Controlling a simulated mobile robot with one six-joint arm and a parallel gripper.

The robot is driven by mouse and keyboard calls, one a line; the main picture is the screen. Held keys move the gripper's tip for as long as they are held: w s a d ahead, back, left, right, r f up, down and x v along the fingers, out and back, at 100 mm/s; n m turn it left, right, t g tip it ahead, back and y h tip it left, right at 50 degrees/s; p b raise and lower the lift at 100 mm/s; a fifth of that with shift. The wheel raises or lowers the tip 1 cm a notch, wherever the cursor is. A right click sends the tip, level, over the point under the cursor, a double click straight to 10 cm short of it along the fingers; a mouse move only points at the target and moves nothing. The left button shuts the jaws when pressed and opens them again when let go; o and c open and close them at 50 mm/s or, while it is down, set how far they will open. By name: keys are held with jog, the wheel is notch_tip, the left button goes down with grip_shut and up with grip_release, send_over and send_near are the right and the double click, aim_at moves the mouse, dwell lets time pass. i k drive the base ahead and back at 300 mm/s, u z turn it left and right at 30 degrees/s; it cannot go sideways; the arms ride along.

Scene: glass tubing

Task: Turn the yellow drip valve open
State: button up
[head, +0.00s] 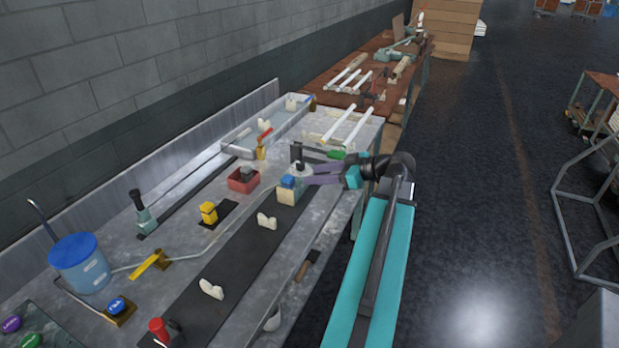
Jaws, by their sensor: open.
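A yellow lever (148,266) on a small brass-coloured base lies on the grey bench at the lower left, along a thin pale tube; it looks like the yellow drip valve. The lever points toward the lower left. A blue-lidded bucket (82,270) stands left of it, near the tube's end. My gripper (308,176) is open, with purple fingers, far to the upper right of the lever.
A yellow block (208,212), a red box (243,181) and a green-based black handle (143,213) stand on the bench. A red-handled valve (262,147) is by a shallow tray (240,149). Blue (117,306) and red (158,331) knobs are in front.

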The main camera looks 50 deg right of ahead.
aim_at(157, 254)
jog(key=z, duration=0.05)
jog(key=k, duration=1)
jog(key=u, duration=0.05)
